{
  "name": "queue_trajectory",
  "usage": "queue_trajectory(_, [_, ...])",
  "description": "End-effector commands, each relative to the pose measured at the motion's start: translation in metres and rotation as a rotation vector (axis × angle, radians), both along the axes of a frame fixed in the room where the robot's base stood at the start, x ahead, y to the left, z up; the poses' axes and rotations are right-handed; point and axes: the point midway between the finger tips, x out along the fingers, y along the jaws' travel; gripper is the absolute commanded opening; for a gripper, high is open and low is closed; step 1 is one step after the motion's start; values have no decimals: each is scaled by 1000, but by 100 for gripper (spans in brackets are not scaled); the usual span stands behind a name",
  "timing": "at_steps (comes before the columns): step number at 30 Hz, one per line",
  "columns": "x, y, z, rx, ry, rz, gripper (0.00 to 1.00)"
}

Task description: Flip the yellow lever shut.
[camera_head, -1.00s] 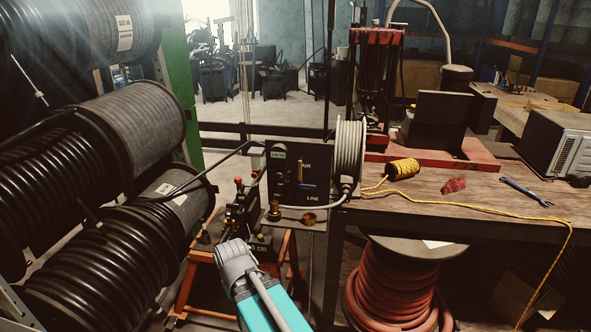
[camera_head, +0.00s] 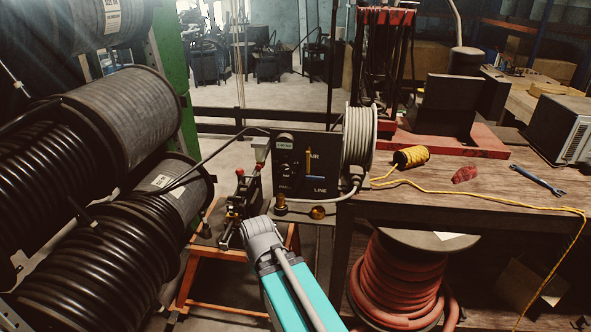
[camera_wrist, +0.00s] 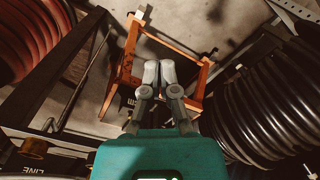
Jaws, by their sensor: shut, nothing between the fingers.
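Part of the panel (camera_wrist: 40,171) shows upside down at the lower left; the lever is not visible there.
Brass fittings (camera_head: 318,212) sit at the panel's foot. A pale cable reel (camera_head: 359,140) stands at its right, beside the wooden bench (camera_head: 470,205). Black hose reels (camera_head: 120,235) fill the left. A small device (camera_head: 240,205) with red knobs sits left of the panel.

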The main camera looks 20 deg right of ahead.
Motion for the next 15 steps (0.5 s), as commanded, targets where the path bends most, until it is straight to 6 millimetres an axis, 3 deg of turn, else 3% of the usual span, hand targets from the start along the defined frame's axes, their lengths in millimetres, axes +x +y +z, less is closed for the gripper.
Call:
queue_trajectory(5, [9, -6, -1, -43, -2, 4, 0])
queue_trajectory(7, [16, -24, -2, -81, -4, 14, 0])
queue_trajectory(15, [63, -62, 2, -349, -19, 40, 0])
